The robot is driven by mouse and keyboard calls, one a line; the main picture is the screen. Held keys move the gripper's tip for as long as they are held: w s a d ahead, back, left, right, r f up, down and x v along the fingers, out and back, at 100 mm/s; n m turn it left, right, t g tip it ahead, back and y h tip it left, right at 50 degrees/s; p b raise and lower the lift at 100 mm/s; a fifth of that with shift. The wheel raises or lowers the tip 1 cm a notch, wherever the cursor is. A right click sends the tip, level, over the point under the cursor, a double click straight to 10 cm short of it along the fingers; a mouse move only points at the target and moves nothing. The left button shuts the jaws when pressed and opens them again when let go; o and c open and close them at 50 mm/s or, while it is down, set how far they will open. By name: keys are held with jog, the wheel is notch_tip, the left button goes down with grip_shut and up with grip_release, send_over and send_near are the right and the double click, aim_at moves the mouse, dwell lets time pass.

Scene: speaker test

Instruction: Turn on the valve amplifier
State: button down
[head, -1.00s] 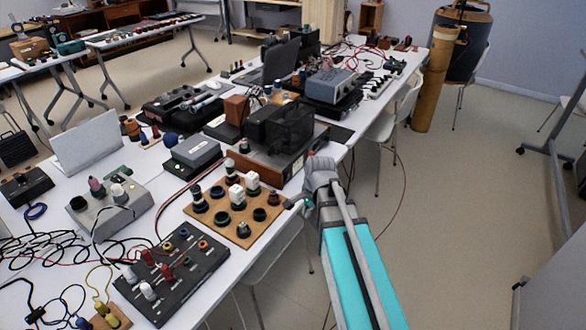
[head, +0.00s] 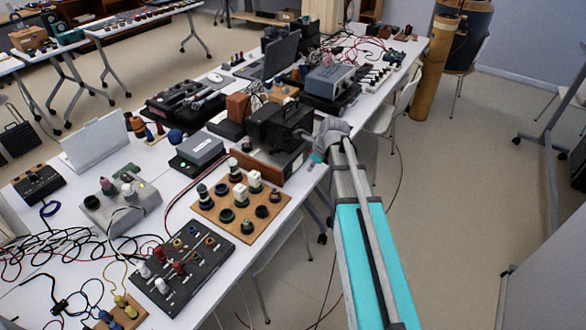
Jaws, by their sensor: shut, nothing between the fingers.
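The valve amplifier appears to be the brown wooden-based unit with black blocks on top (head: 266,166), near the right edge of the white table in the head view. Its wooden front faces the lower left and right side of the picture; any switch on it is too small to make out. My gripper (head: 316,159) is shut and empty, just right of the amplifier's right end, by the table edge. Its fingertips are small and partly hidden by the wrist, and I cannot tell whether they touch the amplifier.
A wooden board with knobs (head: 240,210) lies in front of the amplifier. A grey box with a green light (head: 199,150) stands to its left. A dark panel with terminals (head: 185,268) is nearer. A chair (head: 385,112) stands beyond my arm. Open floor lies to the right.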

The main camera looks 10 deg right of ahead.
aim_at(287, 175)
jog(key=shift+w+d+r+m, duration=0.2)
jog(key=shift+w+r+m, duration=0.25)
jog(key=shift+m, duration=0.15)
jog(key=shift+f, duration=0.1)
jog(key=b+x, duration=0.9)
jog(key=x, duration=0.1)
jog(key=shift+f, duration=0.1)
jog(key=shift+w+a+r, duration=0.4)
jog(key=shift+w+a, duration=0.35)
jog(key=shift+w, duration=0.05)
jog(key=shift+w+a+r+p, duration=0.1)
jog(key=shift+w+a+p, duration=0.25)
jog(key=shift+w+a, duration=0.3)
jog(key=shift+d, duration=0.2)
